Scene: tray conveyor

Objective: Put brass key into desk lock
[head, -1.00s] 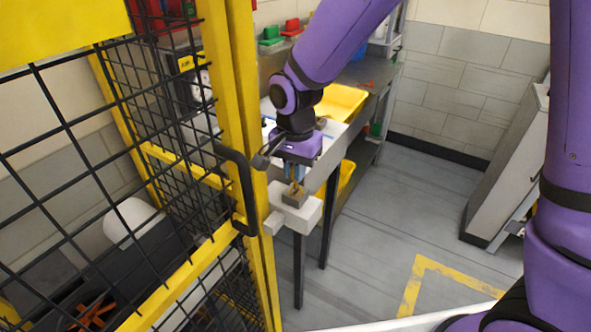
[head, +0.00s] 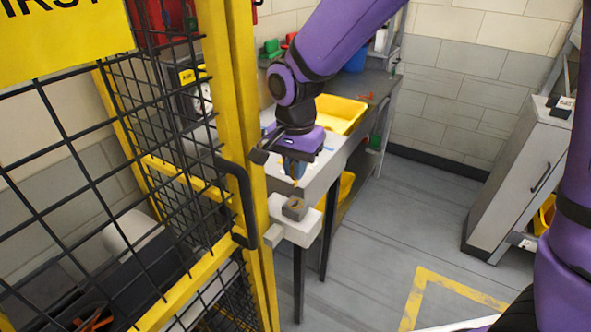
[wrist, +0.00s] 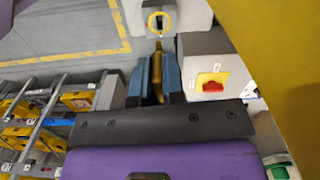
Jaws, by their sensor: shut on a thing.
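My gripper (head: 293,168) is shut on the brass key (wrist: 156,72), which sits upright between the blue fingers in the wrist view. In the head view my gripper points down above a small grey-brown block on a white ledge, with a visible gap between the fingers and the block. I take this block to be the desk lock (head: 295,208). In the wrist view a yellow ring with a dark slot (wrist: 159,22) lies just beyond the key's tip and looks like the keyhole. The key is apart from the block; its exact alignment with the slot is unclear.
A yellow fence post (head: 240,130) with black mesh and a black handle stands close left of the ledge. A yellow bin (head: 340,112) sits on the bench behind. A grey cabinet (head: 515,185) stands at right, with clear floor between.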

